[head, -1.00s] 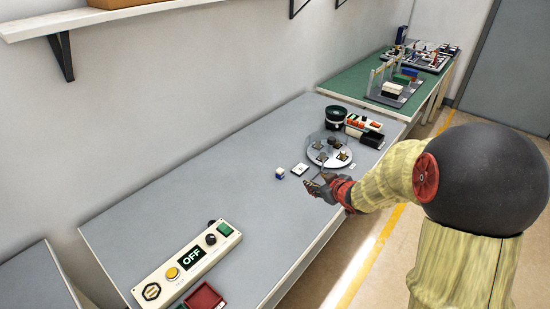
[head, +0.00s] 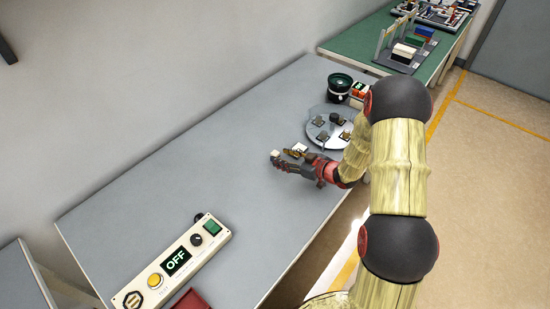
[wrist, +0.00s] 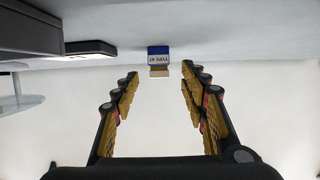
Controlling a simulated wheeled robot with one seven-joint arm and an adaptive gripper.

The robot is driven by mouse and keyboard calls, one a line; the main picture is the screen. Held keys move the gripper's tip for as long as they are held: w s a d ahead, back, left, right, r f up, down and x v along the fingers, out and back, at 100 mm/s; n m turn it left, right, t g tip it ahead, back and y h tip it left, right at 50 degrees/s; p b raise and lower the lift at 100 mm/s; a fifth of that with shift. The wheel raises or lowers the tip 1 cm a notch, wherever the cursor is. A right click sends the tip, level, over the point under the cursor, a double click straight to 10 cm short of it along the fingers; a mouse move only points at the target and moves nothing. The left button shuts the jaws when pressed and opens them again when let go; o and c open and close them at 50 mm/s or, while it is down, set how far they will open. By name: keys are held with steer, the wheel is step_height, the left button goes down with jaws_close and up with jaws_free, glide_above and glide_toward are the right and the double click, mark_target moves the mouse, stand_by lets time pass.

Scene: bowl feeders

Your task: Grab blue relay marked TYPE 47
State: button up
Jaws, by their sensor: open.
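The relay (wrist: 159,57) shows in the wrist view as a small block with a blue part, a pale part and a label that reads upside down, apparently TYPE 47. In the head view only a pale top of the relay (head: 275,153) shows clearly, at my gripper's tips. My gripper (wrist: 160,80) is open and empty in the wrist view, its two yellow-padded fingers spread left and right. The relay lies straight ahead, in line with the gap between the fingertips and a little beyond them. The head view shows my gripper (head: 283,160) low over the grey table.
A round disc (head: 318,130) with small parts stands behind my gripper, beside a dark bowl (head: 340,83). A white card or plate (head: 299,148) lies close to the gripper. A control panel (head: 172,262) reading OFF is at the near end. The table's middle is clear.

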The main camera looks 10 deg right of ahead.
mark_target(278, 155)
steer(key=b+x, duration=0.1)
steer(key=x, duration=0.3)
steer(key=shift+w+a+b, duration=0.2)
steer(key=shift+w+b, duration=0.15)
steer(key=shift+c, duration=0.7)
jaws_close()
